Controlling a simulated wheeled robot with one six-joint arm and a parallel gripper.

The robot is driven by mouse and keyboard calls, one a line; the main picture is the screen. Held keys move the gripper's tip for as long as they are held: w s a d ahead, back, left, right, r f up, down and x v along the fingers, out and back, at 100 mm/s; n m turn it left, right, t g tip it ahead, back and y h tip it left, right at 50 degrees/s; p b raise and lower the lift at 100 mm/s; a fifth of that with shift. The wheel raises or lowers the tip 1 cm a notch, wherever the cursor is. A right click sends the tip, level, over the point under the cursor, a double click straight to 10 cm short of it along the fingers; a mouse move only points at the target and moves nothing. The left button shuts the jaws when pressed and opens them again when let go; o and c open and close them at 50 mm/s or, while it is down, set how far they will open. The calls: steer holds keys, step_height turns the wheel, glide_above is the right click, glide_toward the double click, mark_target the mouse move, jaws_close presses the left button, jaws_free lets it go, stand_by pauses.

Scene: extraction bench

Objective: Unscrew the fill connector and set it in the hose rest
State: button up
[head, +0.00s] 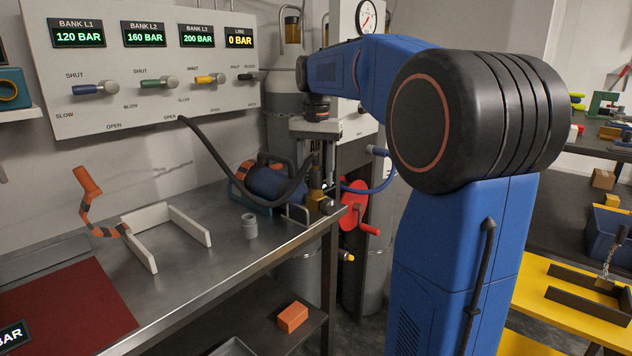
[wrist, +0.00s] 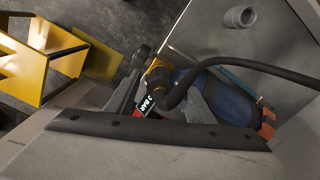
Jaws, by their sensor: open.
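The fill connector (head: 316,176) is at the end of the black hose (head: 217,155), upright over a brass valve block (head: 320,203) by the bench's right edge. The wrist view shows the brass fitting (wrist: 157,74) and hose (wrist: 240,65) beyond my fingers. My gripper (head: 318,152) points down from above the connector, its jaws open. In the wrist view the open fingers (wrist: 163,96) lie on either side of the connector area; contact is unclear. A grey hollow cup (head: 250,226), apparently the hose rest, stands empty on the bench; it also shows in the wrist view (wrist: 240,16).
A blue cylinder (head: 268,183) lies behind the connector. The valve panel (head: 160,95) stands at the back, its LINE display reading 0 BAR. Bare bench surrounds the cup.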

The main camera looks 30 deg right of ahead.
steer(key=m, duration=0.7)
steer(key=shift+m, duration=0.4)
